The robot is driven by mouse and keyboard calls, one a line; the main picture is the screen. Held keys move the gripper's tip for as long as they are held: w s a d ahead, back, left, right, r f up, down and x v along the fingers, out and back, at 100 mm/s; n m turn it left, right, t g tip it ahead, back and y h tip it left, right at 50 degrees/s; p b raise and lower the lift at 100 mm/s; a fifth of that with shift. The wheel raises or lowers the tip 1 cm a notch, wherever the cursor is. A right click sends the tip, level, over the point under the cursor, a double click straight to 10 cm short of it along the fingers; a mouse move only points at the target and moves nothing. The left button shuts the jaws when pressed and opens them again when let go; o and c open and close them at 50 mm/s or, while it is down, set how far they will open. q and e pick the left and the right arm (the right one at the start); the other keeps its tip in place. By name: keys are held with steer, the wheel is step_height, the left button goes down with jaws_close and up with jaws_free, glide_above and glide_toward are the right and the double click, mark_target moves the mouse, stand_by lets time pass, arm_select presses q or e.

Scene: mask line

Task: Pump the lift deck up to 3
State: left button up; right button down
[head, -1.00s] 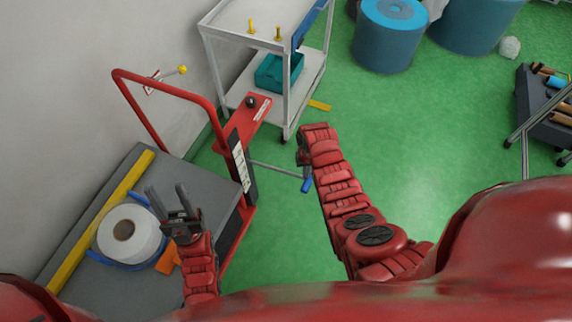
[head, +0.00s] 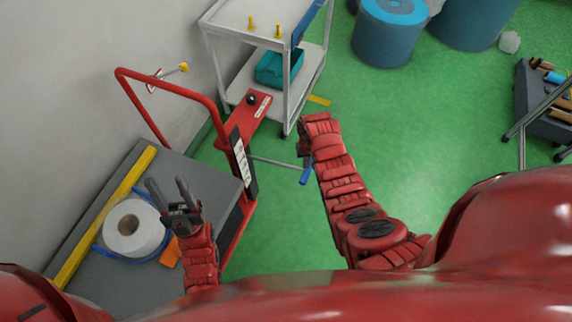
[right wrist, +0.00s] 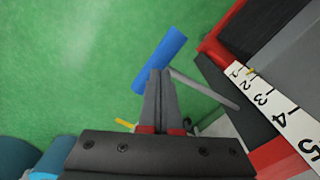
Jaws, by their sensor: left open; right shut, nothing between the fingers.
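The lift deck (head: 110,293) is a grey platform on a red frame with a red push handle (head: 172,78). A pump lever with a blue grip (head: 306,173) sticks out from its side. A numbered scale (right wrist: 278,108) shows in the right wrist view, with a small yellow pointer (right wrist: 251,72) close to the 2. My right gripper (right wrist: 160,72) is shut and empty, its fingertips over the blue grip (right wrist: 160,58); I cannot tell whether they touch. My left gripper (head: 167,182) is open and empty above the deck.
A white roll (head: 132,228), a yellow bar (head: 105,215) and an orange piece (head: 171,252) lie on the deck. A white cart (head: 312,92) with a teal bin (head: 279,67) stands behind. Blue drums (head: 388,35) stand at the back. Green floor is free right of my right arm.

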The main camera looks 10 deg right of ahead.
step_height(320, 180, down, 14)
steer(key=b, duration=1.1)
steer(key=shift+w+a+f+b, duration=0.15)
steer(key=shift+w+a+b, duration=0.05)
steer(key=shift+a+b, duration=0.15)
stand_by(0.5)
steer(key=r+p, duration=0.3)
steer(key=r, duration=0.1)
steer(key=r+p, duration=0.3)
steer(key=r, duration=0.1)
steer(key=r+p, duration=0.4)
steer(key=r, duration=0.1)
steer(key=shift+s+d+r, duration=0.1)
steer(key=shift+s+d, duration=0.15)
steer(key=shift+d, duration=0.15)
steer(key=shift+r+p, duration=0.35)
steer(key=shift+r, duration=0.2)
steer(key=shift+f, duration=0.15)
